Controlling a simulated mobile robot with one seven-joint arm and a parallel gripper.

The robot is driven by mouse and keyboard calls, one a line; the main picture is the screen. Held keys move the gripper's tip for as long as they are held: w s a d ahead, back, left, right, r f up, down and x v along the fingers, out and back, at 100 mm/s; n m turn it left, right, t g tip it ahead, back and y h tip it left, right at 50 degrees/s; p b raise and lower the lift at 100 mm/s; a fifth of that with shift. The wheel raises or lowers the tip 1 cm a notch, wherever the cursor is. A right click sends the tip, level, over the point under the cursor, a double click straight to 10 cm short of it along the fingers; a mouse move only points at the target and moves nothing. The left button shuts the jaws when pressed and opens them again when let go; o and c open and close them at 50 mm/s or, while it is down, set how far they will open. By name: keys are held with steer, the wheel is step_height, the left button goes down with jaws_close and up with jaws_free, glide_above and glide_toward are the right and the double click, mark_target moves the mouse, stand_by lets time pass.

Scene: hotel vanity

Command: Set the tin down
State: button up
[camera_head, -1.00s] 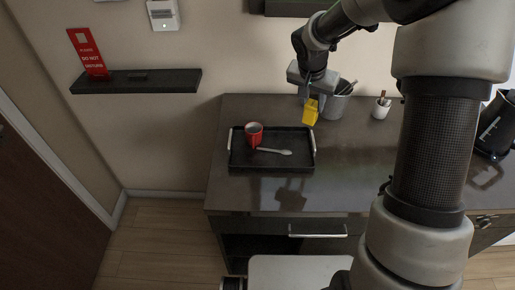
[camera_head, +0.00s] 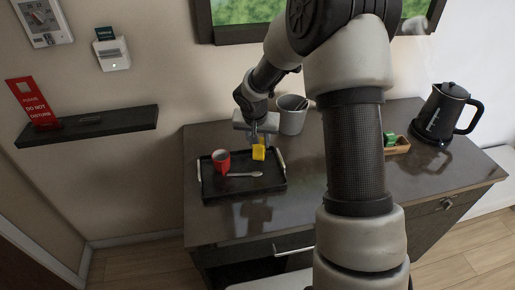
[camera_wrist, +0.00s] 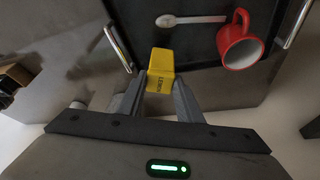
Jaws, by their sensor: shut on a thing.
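A small yellow tin (camera_head: 258,153) is held in my gripper (camera_head: 262,141). It also shows in the wrist view (camera_wrist: 161,68), between the two fingertips, with dark lettering on one side. My gripper is shut on it. In the wrist view the tin overlaps the edge of the black tray (camera_wrist: 200,52). The tray (camera_head: 215,192) lies on the dark counter (camera_head: 300,210), with a red mug (camera_head: 221,161) and a pale spoon (camera_head: 245,174) on it. Whether the tin touches the tray is hard to tell.
A grey bucket (camera_head: 291,115) stands behind the tray. A black kettle (camera_head: 446,112) and a wooden box with green packets (camera_head: 396,145) stand to the right. A wall shelf (camera_head: 90,126) holds a red sign (camera_head: 34,104). The counter's front strip is clear.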

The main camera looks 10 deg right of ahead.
mark_target(259, 147)
steer(key=shift+f, duration=1.45)
